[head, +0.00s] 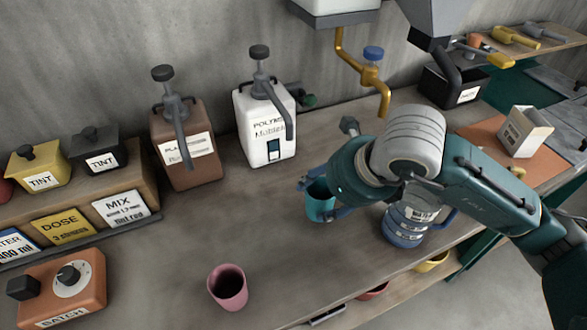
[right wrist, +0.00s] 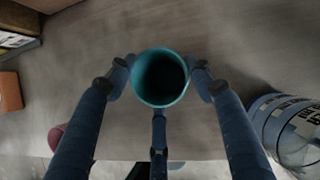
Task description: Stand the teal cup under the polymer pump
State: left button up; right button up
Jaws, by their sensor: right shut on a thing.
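The teal cup (head: 320,202) is upright in my right gripper (head: 322,200), whose fingers close around its sides. In the right wrist view the cup (right wrist: 160,78) shows its open mouth, dark inside, with the gripper (right wrist: 160,85) fingers touching its rim area from both sides and below. I cannot tell whether its base touches the bench. The polymer pump (head: 264,122) is a white container with a grey pump head and a spout pointing down its front, to the left of and behind the cup. My left gripper is not in view.
A pink cup (head: 228,287) stands at the front. A brown pump container (head: 184,145) stands left of the polymer pump. A blue-banded clear jug (head: 402,225) stands right of the teal cup. A yellow tap (head: 372,75) hangs behind. The bench (head: 200,228) is clear before the pumps.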

jog(key=w+a+f+p, duration=0.1)
jog(key=w+a, duration=0.1)
jog(key=w+a+f+p, duration=0.1)
jog(key=w+a+p, duration=0.1)
jog(key=w, duration=0.1)
jog(key=w+a+f+p, duration=0.1)
jog(key=w+a, duration=0.1)
jog(key=w, duration=0.1)
jog(key=shift+w+p, duration=0.15)
jog(key=shift+p, duration=0.2)
jog(key=shift+f, duration=0.25)
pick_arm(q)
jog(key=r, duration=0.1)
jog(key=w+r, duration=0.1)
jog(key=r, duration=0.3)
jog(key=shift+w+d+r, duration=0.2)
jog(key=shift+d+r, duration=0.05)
pick_arm(e)
jog(key=shift+c, duration=0.2)
jog(key=shift+f, duration=0.1)
jog(key=shift+f, duration=0.1)
jog(key=o, duration=1.2)
jog(key=shift+c, duration=0.2)
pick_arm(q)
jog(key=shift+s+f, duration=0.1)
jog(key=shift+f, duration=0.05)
